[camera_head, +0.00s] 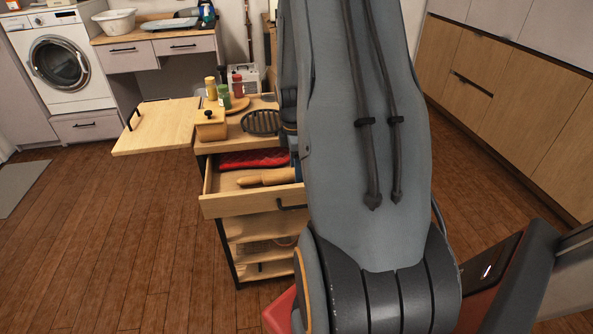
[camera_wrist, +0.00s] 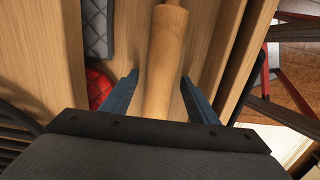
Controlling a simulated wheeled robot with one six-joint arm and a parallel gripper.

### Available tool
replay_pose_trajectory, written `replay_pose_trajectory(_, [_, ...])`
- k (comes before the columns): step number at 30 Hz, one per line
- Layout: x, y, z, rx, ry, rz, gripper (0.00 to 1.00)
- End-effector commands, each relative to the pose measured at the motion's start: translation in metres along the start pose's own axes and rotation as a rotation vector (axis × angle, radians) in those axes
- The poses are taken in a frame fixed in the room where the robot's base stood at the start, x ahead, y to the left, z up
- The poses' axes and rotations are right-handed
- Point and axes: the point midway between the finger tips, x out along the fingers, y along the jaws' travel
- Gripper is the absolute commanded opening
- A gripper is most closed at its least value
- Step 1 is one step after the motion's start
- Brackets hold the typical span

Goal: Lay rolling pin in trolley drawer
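The rolling pin (camera_head: 265,178) is pale wood and lies in the open trolley drawer (camera_head: 240,205) in the head view; its right end is hidden behind my arm. In the wrist view the rolling pin (camera_wrist: 165,55) runs lengthwise between the two blue fingers of my gripper (camera_wrist: 160,78). The fingers stand apart, with gaps showing beside the pin, so my gripper looks open around or just above it. Whether the pin touches the drawer floor is hard to tell.
A red quilted cloth (camera_head: 250,158) lies at the drawer's back; a grey quilted piece (camera_wrist: 97,27) shows in the wrist view. The trolley top holds a wooden box (camera_head: 210,125), a dark round trivet (camera_head: 262,122) and bottles. A side leaf (camera_head: 160,125) extends left.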

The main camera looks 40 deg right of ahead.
Motion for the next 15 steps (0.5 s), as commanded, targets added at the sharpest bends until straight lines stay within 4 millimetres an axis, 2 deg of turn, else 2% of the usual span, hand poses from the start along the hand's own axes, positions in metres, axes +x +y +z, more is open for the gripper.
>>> replay_pose_trajectory(8, [-0.011, 0.001, 0.0, 0.0, 0.0, 0.004, 0.54])
replay_pose_trajectory(15, [-0.052, 0.002, 0.0, 0.0, 0.0, 0.006, 0.54])
